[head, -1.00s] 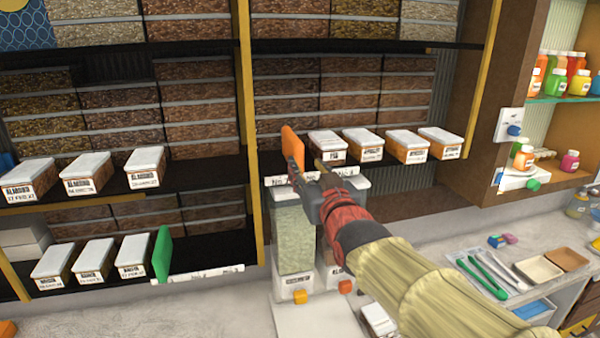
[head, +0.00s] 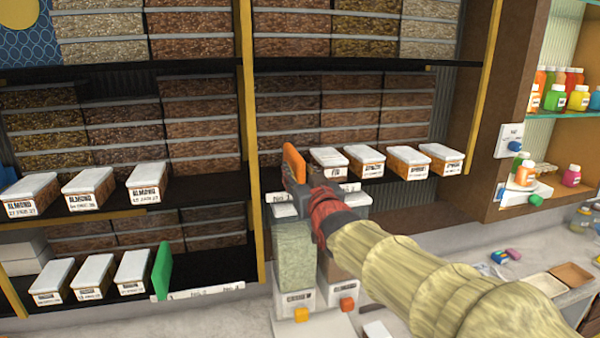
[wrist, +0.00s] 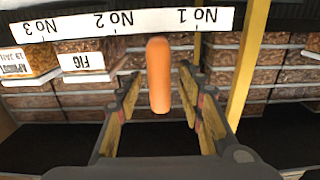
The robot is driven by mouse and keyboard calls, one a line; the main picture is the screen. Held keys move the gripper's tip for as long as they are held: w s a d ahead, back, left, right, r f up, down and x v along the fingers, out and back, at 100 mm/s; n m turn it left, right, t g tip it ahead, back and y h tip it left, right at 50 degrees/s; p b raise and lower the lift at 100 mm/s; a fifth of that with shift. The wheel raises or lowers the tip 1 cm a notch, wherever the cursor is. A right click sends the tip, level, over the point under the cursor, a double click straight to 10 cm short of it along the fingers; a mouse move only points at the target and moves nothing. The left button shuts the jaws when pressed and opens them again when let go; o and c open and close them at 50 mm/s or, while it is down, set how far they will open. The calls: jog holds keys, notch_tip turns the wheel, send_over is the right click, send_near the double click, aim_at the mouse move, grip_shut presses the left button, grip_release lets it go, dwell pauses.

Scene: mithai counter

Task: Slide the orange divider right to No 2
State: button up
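The orange divider (head: 294,164) stands upright on the right-hand shelf, left of a row of white-lidded boxes. In the wrist view the divider (wrist: 158,75) is between the two fingers of my gripper (wrist: 160,108), with a visible gap on each side. My gripper is open. In the head view my gripper (head: 303,188) is in front of the divider and hides its lower part. The label strip (wrist: 140,20) appears upside down in the wrist view, reading No 3, No 2, No 1 from left to right. The divider is between the No 1 and No 2 marks there.
The nearest box, labelled FIG (head: 327,161), is right of the divider, with more boxes beyond it. A yellow post (head: 250,130) stands to the left. A green divider (head: 162,270) stands on a lower left shelf. A dispenser (head: 296,255) is below my gripper.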

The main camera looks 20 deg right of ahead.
grip_shut()
dwell(0.5)
dwell(0.4)
